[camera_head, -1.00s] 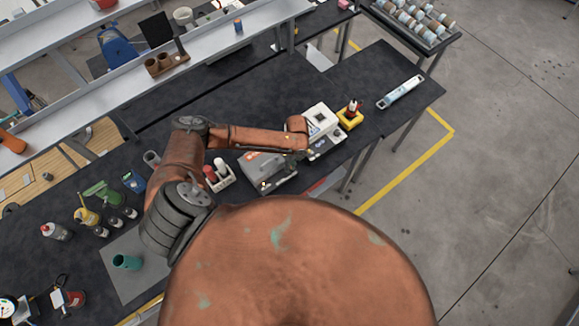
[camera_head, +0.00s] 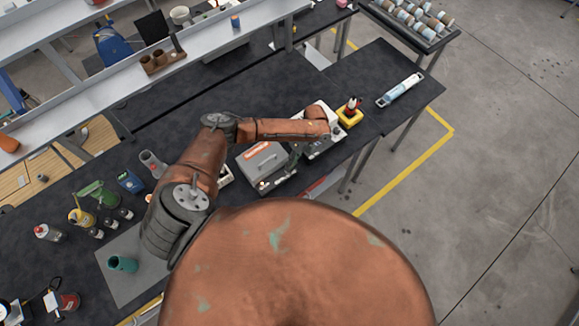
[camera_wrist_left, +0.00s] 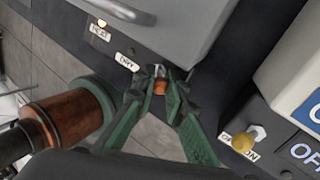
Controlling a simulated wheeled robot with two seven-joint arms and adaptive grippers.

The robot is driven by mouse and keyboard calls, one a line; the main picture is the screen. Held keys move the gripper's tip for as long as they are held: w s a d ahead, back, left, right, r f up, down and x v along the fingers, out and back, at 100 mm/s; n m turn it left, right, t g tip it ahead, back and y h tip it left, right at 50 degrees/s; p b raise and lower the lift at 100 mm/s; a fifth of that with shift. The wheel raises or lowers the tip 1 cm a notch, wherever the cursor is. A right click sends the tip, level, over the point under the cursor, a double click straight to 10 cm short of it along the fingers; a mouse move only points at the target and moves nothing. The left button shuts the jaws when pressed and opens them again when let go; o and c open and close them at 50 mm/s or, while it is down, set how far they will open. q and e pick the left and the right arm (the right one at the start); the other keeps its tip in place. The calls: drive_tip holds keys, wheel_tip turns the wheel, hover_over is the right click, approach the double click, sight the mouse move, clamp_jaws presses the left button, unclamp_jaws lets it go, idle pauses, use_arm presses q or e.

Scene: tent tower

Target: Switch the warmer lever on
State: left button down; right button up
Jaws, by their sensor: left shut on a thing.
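The grey box (camera_head: 262,162) with a handle and an orange label stands on the dark bench; I take it to be the warmer. It also shows in the left wrist view (camera_wrist_left: 185,25), with a lit lamp (camera_wrist_left: 102,22) above a small label on its front. My left gripper (camera_wrist_left: 160,82) has its green fingers closed on a small copper-coloured knob (camera_wrist_left: 160,87) at the box's front lower edge. In the head view the gripper (camera_head: 291,163) is at the box's right front side. The knob's stem is mostly hidden. My right gripper is not in view.
A white unit (camera_wrist_left: 295,75) with ON and OFF labels stands close right of the gripper, with a pale-tipped lever (camera_wrist_left: 255,133). A yellow holder (camera_head: 350,115) is beyond it. Bottles and a green tool (camera_head: 95,192) stand at the left.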

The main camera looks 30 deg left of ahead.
use_arm(q)
drive_tip(key=c, duration=2)
unclamp_jaws()
drive_tip(key=shift+o, duration=0.2)
